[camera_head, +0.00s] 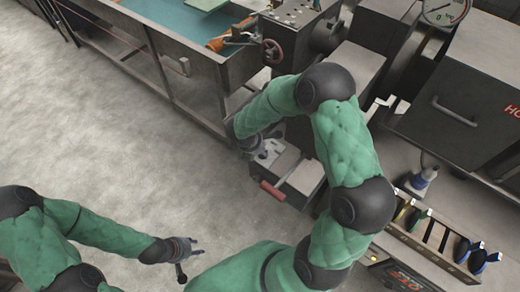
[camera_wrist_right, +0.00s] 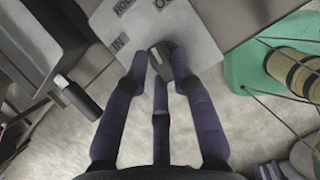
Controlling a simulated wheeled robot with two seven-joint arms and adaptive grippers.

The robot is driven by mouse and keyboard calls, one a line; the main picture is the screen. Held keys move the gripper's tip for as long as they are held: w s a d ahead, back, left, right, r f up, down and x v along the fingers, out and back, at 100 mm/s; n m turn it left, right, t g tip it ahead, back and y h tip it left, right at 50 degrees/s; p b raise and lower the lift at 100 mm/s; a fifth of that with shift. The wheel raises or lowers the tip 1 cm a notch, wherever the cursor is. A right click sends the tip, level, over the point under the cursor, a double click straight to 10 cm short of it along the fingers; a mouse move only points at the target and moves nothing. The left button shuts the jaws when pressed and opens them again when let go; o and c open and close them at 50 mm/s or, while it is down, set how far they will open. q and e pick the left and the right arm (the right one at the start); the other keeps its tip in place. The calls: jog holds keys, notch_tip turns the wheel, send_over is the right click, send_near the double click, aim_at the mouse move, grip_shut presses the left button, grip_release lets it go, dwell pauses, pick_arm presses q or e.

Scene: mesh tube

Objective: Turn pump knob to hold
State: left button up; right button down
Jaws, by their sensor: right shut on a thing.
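The pump's grey label plate (camera_wrist_right: 192,35) fills the top middle of the right wrist view. It bears the words HOLD and IN and a cut-off word starting with O. A small black knob (camera_wrist_right: 159,55) is on it. My right gripper (camera_wrist_right: 157,67) is shut on the knob, with its dark fingers on both sides. Which word the knob points to I cannot tell. In the head view my right gripper (camera_head: 265,149) is at the grey metal pump box (camera_head: 299,170), and the knob is hidden. My left gripper (camera_head: 189,256) is open and empty over the floor.
A red handle (camera_head: 272,191) sticks out from the pump box. A metal tank (camera_head: 174,37) with blue-green liquid and a handwheel (camera_head: 272,52) are behind. A tool rack (camera_head: 433,241) and a hot metal cabinet (camera_head: 460,95) stand right. The floor at left is clear.

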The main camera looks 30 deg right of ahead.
jog(key=shift+s+n, duration=0.15)
jog(key=shift+n, duration=0.45)
jog(key=shift+n+t, duration=0.3)
jog(key=c, duration=1)
grip_release()
jog(key=shift+d+f, duration=0.1)
jog(key=shift+c, duration=0.2)
jog(key=v, duration=1.2)
